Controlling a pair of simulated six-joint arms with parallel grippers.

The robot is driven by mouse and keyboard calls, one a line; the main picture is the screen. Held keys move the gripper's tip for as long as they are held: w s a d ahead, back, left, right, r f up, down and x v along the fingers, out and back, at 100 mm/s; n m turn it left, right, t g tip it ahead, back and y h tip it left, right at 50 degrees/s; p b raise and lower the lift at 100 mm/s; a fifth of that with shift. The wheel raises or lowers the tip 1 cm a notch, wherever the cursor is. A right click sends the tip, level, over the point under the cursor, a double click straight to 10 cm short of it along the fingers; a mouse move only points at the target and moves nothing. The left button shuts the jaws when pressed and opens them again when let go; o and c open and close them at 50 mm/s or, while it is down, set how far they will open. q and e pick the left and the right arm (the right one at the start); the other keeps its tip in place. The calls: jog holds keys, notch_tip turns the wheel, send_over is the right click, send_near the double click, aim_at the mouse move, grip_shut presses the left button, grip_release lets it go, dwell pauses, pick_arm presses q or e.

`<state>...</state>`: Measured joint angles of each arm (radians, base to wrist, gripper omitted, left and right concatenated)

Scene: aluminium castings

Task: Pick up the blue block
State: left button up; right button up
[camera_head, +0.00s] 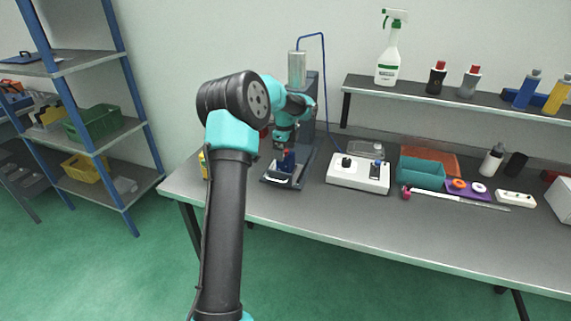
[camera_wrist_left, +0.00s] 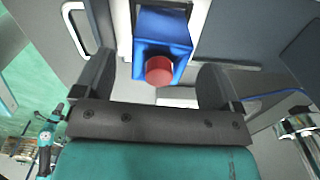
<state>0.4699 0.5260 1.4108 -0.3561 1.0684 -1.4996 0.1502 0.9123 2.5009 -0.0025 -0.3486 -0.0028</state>
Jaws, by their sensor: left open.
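The blue block (camera_wrist_left: 163,28) shows in the left wrist view, with a round red part (camera_wrist_left: 159,71) at its near end. In the head view the blue block (camera_head: 288,161) is small, upright on a dark base (camera_head: 268,180) and just below my left gripper (camera_head: 284,144). In the left wrist view the two dark fingers of my left gripper (camera_wrist_left: 155,84) are apart, one on each side of the red part and block. Nothing is seen clamped between them. My right gripper does not show.
Farther right are a teal bin (camera_head: 421,173) and an orange tray (camera_head: 444,160). A shelf (camera_head: 470,101) with bottles runs behind. The front bench strip (camera_head: 360,220) is clear.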

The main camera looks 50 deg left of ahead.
aim_at(286, 158)
pick_arm(q)
notch_tip(286, 158, down, 4)
jog(key=shift+d+f, duration=0.15)
dwell(0.5)
jog(key=c, duration=1.2)
jog(key=shift+o, duration=0.2)
jog(key=shift+w, duration=0.1)
notch_tip(286, 158, up, 10)
jog(key=shift+r, duration=0.1)
